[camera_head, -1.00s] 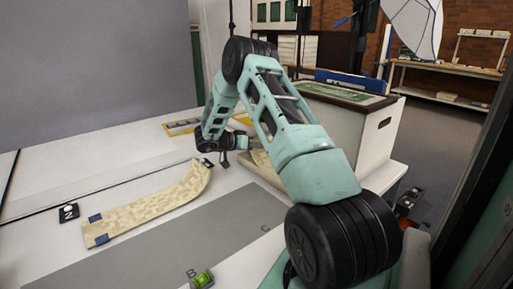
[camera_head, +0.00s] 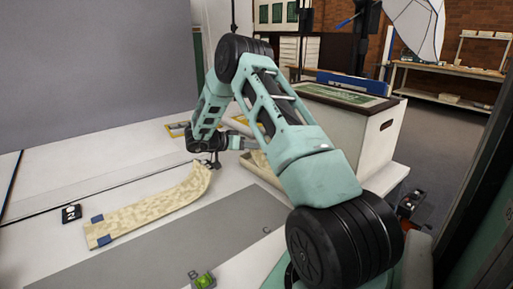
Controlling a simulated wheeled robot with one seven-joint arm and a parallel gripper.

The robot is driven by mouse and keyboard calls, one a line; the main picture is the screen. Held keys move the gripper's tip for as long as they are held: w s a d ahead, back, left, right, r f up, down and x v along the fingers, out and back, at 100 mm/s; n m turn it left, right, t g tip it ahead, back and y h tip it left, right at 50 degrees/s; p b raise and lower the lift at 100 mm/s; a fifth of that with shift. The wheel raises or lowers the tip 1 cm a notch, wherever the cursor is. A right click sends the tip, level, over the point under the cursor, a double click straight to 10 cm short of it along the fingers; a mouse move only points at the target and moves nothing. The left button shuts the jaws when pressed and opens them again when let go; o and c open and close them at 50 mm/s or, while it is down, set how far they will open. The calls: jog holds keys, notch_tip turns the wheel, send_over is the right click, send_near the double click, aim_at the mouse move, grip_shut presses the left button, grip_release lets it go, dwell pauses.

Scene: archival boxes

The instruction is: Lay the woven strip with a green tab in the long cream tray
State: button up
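A long cream, mottled strip (camera_head: 150,208) lies on the white table, its far right end curving up. Two blue patches mark its near left end; I see no green tab on it. My gripper (camera_head: 214,163) hangs pointing down just beyond the strip's far right end. Its fingers are small and dark, so I cannot tell whether they are open or whether they touch the strip. A cream tray (camera_head: 262,177) shows only in part behind my arm; a pale piece seems to lie in it, mostly hidden.
A large cream box (camera_head: 372,150) with a dark-rimmed top stands behind the tray. A marker "2" (camera_head: 71,213) lies left of the strip. A green level (camera_head: 203,281) sits near the front. The grey mat (camera_head: 190,245) is mostly bare.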

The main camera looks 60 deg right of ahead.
jog(key=shift+v, duration=1.75)
